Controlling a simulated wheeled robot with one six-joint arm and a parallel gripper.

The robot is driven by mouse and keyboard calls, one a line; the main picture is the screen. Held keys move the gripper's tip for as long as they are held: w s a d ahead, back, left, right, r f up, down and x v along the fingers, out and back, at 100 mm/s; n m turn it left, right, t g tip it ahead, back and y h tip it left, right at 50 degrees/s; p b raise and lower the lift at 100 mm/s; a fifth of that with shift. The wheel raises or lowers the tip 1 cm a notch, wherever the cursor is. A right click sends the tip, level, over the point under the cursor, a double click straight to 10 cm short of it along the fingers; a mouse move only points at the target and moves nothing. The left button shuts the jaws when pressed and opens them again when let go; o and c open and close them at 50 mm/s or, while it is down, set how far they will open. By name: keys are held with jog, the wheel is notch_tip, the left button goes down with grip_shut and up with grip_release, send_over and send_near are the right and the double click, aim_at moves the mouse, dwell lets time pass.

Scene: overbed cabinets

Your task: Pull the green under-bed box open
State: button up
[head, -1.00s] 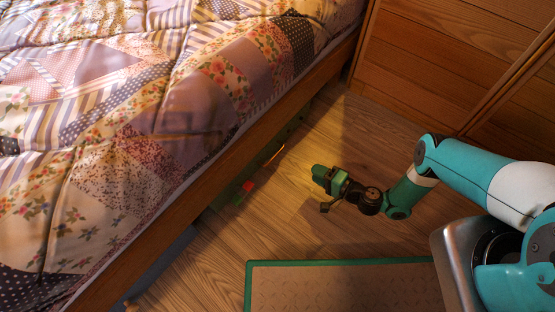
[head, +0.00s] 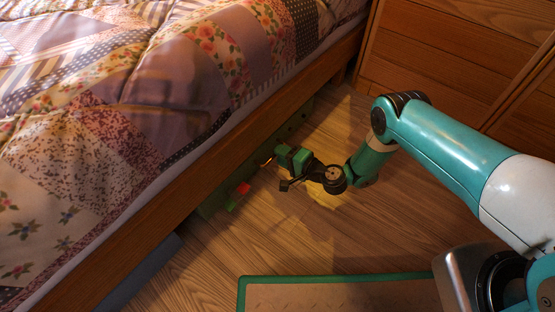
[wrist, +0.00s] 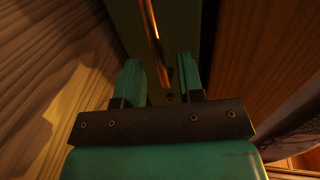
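The green under-bed box (head: 212,205) shows as a low green front in the shadow beneath the bed rail. Its slim, shiny bar handle (head: 268,161) catches the light just left of my gripper (head: 284,156). In the wrist view the handle (wrist: 152,20) runs up the picture, in line with the gap between my fingertips (wrist: 160,72). The fingers are apart, one to each side of that line, with nothing visibly clamped. The box front (wrist: 175,25) is dark green behind the handle. Whether the fingers reach around the bar is unclear.
A red piece (head: 243,188) with a green strip sits at the box front. A blue-grey box (head: 140,275) lies under the bed to the left. The bed rail (head: 225,150) overhangs the box. A green-edged mat (head: 340,292) lies on otherwise clear wooden floor.

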jog(key=shift+b+x, duration=0.4)
jog(key=shift+x, duration=0.8)
grip_shut()
